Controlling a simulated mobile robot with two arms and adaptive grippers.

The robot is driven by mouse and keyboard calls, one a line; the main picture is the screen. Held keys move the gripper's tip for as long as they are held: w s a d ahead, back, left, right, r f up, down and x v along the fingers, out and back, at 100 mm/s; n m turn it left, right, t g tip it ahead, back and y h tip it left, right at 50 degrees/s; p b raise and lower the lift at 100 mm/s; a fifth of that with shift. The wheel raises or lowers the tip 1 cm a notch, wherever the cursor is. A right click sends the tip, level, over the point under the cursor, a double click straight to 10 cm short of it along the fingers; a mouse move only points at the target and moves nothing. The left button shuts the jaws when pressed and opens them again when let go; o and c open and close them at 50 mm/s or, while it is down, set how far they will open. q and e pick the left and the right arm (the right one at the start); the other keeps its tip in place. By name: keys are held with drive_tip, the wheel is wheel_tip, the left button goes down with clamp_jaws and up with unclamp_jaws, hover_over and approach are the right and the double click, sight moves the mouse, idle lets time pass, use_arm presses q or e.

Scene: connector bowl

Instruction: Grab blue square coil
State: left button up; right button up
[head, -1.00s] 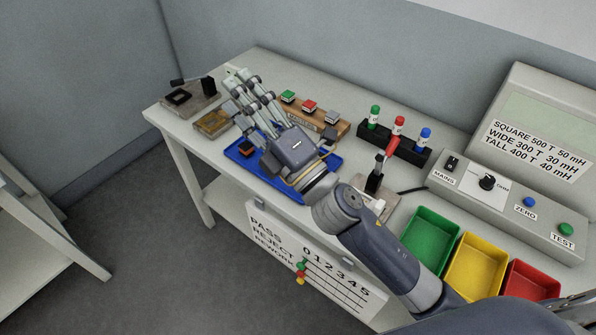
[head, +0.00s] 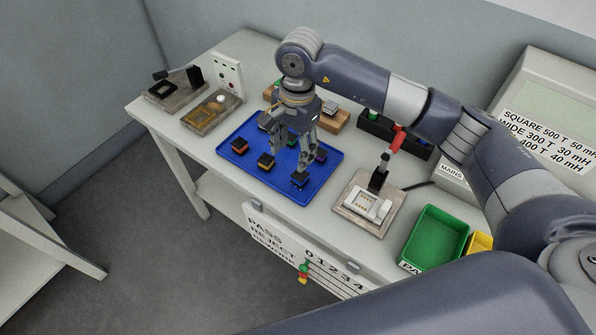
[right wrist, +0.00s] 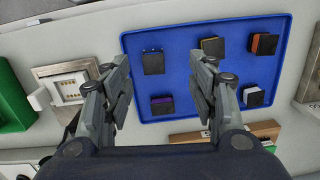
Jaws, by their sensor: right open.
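A small dark coil block with a bluish lower edge (head: 299,179) sits near the front right of the blue tray (head: 248,174). In the right wrist view this dark block (right wrist: 153,63) lies between the fingertips in the picture, its blue barely showing. My right gripper (head: 293,150) points down over the tray, open and empty, its fingers apart. It also shows in the right wrist view (right wrist: 163,64), with a finger on each side. My left gripper is not in view.
Other coils share the tray: orange-red (head: 240,146), orange-yellow (head: 266,160), purple (head: 320,154) and more, partly behind the gripper. A fixture with a red-handled lever (head: 374,207) stands right of the tray. A green bin (head: 436,238) lies farther right.

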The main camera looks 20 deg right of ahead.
sight(299, 176)
drive_tip(key=shift+h, duration=0.4)
drive_tip(key=f, duration=0.1)
drive_tip(key=d+f+p, duration=0.1)
drive_tip(key=f, duration=0.2)
drive_tip(key=shift+w+d+f+p, duration=0.15)
drive_tip(key=shift+d+f+p, duration=0.05)
drive_tip(key=shift+d+p, duration=0.15)
drive_tip(key=shift+f, duration=0.3)
drive_tip(key=shift+a+f+p, duration=0.1)
drive_tip(key=shift+f+p, duration=0.5)
drive_tip(key=f+p, duration=0.1)
drive_tip(key=f, duration=0.2)
drive_tip(key=shift+s+f+p, duration=0.2)
drive_tip(key=shift+p, duration=0.1)
drive_tip(key=shift+f, duration=0.4)
drive_tip(key=c, duration=1.1)
